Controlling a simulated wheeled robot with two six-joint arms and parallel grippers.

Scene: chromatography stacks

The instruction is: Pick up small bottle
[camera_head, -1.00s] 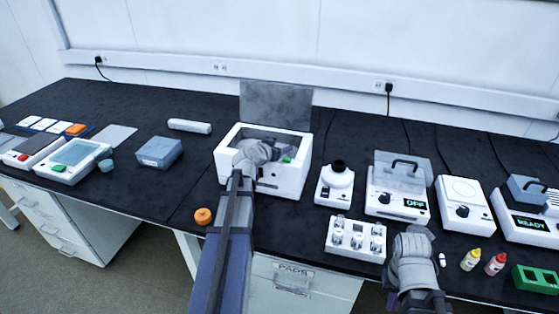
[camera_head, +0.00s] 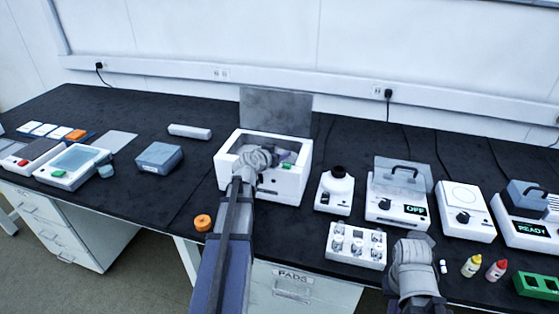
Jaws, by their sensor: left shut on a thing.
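My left gripper (camera_head: 268,157) reaches into the open white box-shaped machine (camera_head: 283,190) in the middle of the bench. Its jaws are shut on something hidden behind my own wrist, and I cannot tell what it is. A small green item (camera_head: 288,166) shows inside the box, just right of the gripper. My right gripper (camera_head: 411,243) is low at the right, above the bench's front edge, and its fingers are hidden. Right of it stand a tiny white vial (camera_head: 443,266), a small yellow bottle (camera_head: 471,266) and a small red bottle (camera_head: 496,270), all upright and apart from it.
The box's grey lid (camera_head: 275,111) stands open behind it. A white multi-well block (camera_head: 355,246) and several instruments stand to its right. A green rack (camera_head: 537,285) is at the right front. The bench behind is mostly clear.

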